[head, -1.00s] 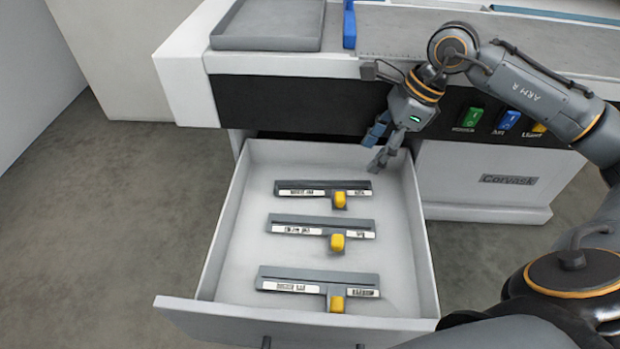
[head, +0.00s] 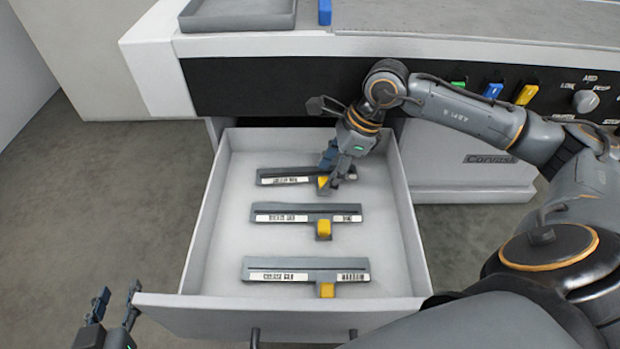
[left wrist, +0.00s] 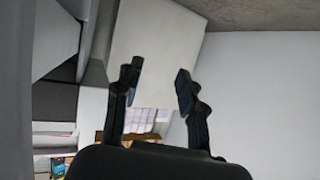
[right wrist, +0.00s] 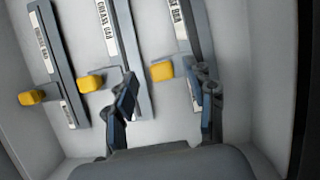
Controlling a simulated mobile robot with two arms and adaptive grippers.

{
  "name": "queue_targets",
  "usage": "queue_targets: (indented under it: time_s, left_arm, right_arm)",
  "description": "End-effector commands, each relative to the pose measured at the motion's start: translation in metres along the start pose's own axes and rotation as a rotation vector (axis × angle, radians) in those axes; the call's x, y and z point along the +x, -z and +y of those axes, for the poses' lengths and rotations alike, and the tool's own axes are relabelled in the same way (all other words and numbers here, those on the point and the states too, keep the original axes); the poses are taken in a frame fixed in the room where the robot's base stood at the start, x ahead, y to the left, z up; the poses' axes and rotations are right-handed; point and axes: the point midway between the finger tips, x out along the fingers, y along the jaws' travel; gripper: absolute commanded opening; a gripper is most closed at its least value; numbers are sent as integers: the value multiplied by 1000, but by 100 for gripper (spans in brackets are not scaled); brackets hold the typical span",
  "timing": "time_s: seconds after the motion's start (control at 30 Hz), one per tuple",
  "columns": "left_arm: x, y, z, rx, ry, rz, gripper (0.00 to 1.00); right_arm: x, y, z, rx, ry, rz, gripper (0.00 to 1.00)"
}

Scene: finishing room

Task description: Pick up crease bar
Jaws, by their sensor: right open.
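Three grey bars with white labels and yellow knobs lie in the open drawer: a far one (head: 275,181), a middle one (head: 275,217) and a near one (head: 270,276). In the right wrist view, the middle bar's label (right wrist: 104,25) seems to read "CREASE BAR"; the far bar's label (right wrist: 178,18) is partly cut off. My right gripper (head: 337,180) is open over the far bar, partly hiding its right end. Its yellow knob (right wrist: 162,71) shows between the fingertips in the right wrist view; contact cannot be told. My left gripper (head: 117,296) is open and empty outside the drawer.
The drawer's front wall (head: 215,312) with handles is nearest me, and side walls enclose the bars. The machine's black panel (head: 270,88) overhangs the drawer's back, with coloured switches at right. A grey tray (head: 238,14) sits on top.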

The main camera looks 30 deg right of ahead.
Motion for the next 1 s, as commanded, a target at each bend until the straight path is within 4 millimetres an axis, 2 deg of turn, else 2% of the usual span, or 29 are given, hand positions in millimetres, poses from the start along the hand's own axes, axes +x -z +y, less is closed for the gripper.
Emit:
queue_targets:
  time_s: [0.03, 0.13, 0.43, 0.47, 0.7, 1.0]
  left_arm:
    - [2, 6, 1, 0, -2, 39, 40]
    - [3, 18, 2, 0, -6, 99, 40]
    - [2, 24, 3, 0, -7, 128, 40]
    - [2, 24, 3, 0, -7, 128, 40]
    - [2, 24, 3, 0, -7, 127, 40]
    - [2, 24, 3, 0, -6, 126, 40]
  right_arm:
    - [9, 1, 1, 0, -3, 0, 55]
    - [18, 0, 0, -1, -1, -1, 55]
    - [21, 0, 0, -1, 1, 0, 55]
    - [21, 0, 0, 0, 1, 0, 51]
    - [21, 0, 0, 0, 0, 0, 2]
    - [20, 0, 0, -1, 1, -1, 0]
